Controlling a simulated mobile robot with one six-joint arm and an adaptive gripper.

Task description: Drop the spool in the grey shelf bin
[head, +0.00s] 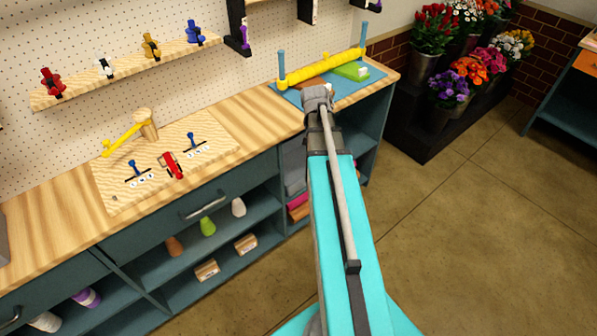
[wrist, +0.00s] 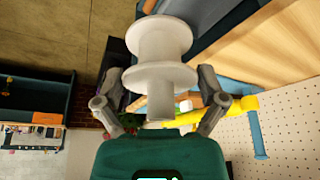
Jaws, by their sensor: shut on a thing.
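In the wrist view a white spool (wrist: 160,45) with two wide flanges sits between the fingers of my gripper (wrist: 160,88). My gripper is shut on it. In the head view the gripper and the spool are hidden behind my own wrist and arm, near the right end of the wooden bench. A grey bin (head: 294,172) shows in the shelf under the bench, just left of my arm. My arm hides part of it, and its inside cannot be made out.
A yellow roller (head: 325,68) on blue posts stands over a blue mat (head: 289,92) at the bench's right end. Pink material (head: 298,207) lies below the grey bin. Shelves hold small vases and boxes. Flower buckets (head: 425,67) stand right; the floor between is clear.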

